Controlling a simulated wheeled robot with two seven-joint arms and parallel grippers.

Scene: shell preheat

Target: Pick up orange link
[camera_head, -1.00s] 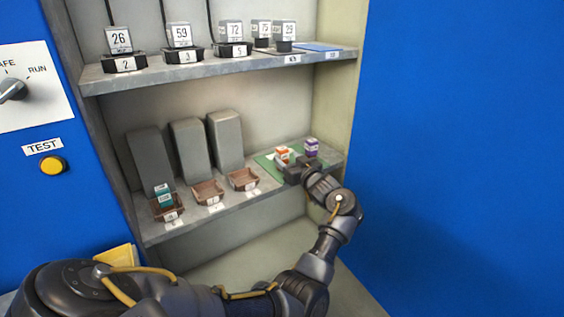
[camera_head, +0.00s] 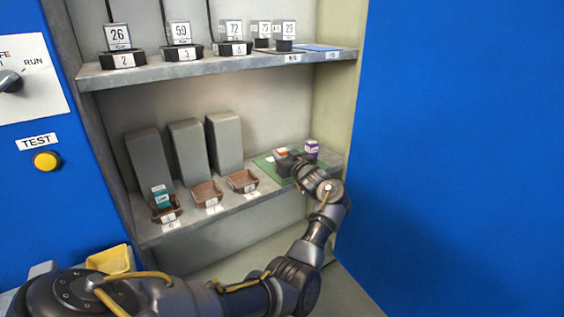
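The orange link (camera_head: 281,152) is a small white-and-orange block on the green mat (camera_head: 264,165) at the right end of the lower shelf. My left gripper (camera_head: 287,164) is at the link, in front of it, and hides most of its lower part. The fingers are dark and small here, so I cannot tell whether they are open or shut, or whether they touch the link. A purple-and-white link (camera_head: 312,148) stands just to the right. My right gripper is not in view.
Brown trays (camera_head: 207,194) line the lower shelf (camera_head: 232,206), the left one holding teal blocks (camera_head: 160,196). Grey blocks (camera_head: 186,150) stand behind them. Numbered weights sit on the upper shelf (camera_head: 190,70). A blue panel (camera_head: 450,150) closes the right side.

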